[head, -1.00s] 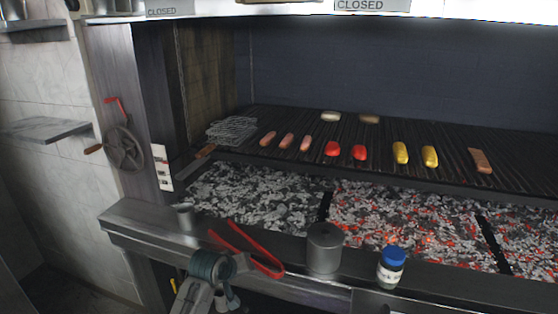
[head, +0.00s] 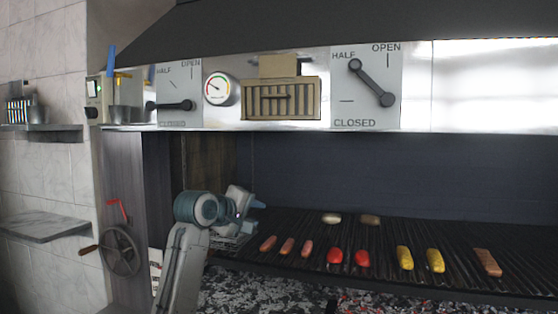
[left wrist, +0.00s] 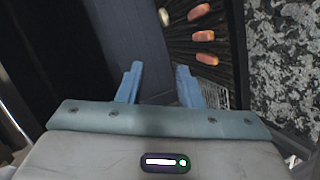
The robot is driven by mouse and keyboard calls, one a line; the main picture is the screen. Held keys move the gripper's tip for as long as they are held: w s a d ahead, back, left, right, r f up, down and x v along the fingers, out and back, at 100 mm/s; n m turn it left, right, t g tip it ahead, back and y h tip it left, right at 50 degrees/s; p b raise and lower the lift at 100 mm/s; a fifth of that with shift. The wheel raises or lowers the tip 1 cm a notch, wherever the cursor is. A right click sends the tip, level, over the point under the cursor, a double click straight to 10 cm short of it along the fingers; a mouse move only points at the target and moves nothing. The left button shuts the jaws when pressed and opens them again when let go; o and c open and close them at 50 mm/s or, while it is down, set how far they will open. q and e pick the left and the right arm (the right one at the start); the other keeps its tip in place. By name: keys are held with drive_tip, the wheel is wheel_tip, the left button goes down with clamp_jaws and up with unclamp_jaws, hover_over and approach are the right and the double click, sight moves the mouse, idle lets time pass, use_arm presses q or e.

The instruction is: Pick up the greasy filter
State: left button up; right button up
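The greasy filter appears to be the tan slotted panel (head: 283,99) with a bar handle, set in the metal hood front between the gauge and the right lever plate. A plain tan piece (head: 278,66) shows directly above it. My left gripper (head: 257,202) is in front of the grill's left end, well below and left of the panel, touching nothing that I can make out. In the left wrist view its two blue fingers (left wrist: 158,84) stand wide apart with nothing between them. The filter does not show in that view. My right gripper is not in view.
Two lever plates, left (head: 178,95) and right (head: 366,88), and a round gauge (head: 217,88) flank the panel. The hood's lower edge overhangs the grill grate (head: 460,250), which holds sausages, peppers and corn. A wire rack (head: 232,240) is partly behind my left arm.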

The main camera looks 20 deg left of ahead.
use_arm(q)
wheel_tip(320, 180, up, 14)
drive_tip(key=s+n+t+h, duration=0.1)
drive_tip(key=s+t, duration=0.1)
drive_tip(key=n+h, duration=0.1)
drive_tip(key=h, duration=0.1)
approach(272, 95)
drive_tip(key=shift+t, duration=0.4)
drive_tip(key=p+x, duration=0.2)
drive_tip(key=x, duration=0.1)
drive_tip(key=p+x, duration=0.1)
drive_tip(key=x, duration=0.1)
drive_tip(key=shift+f, duration=0.3)
drive_tip(key=p+x, duration=0.4)
drive_tip(key=x, duration=0.1)
drive_tip(key=shift+d+f, duration=0.1)
drive_tip(key=shift+d, duration=0.05)
drive_tip(key=shift+s, duration=0.1)
drive_tip(key=shift+c, duration=0.2)
clamp_jaws()
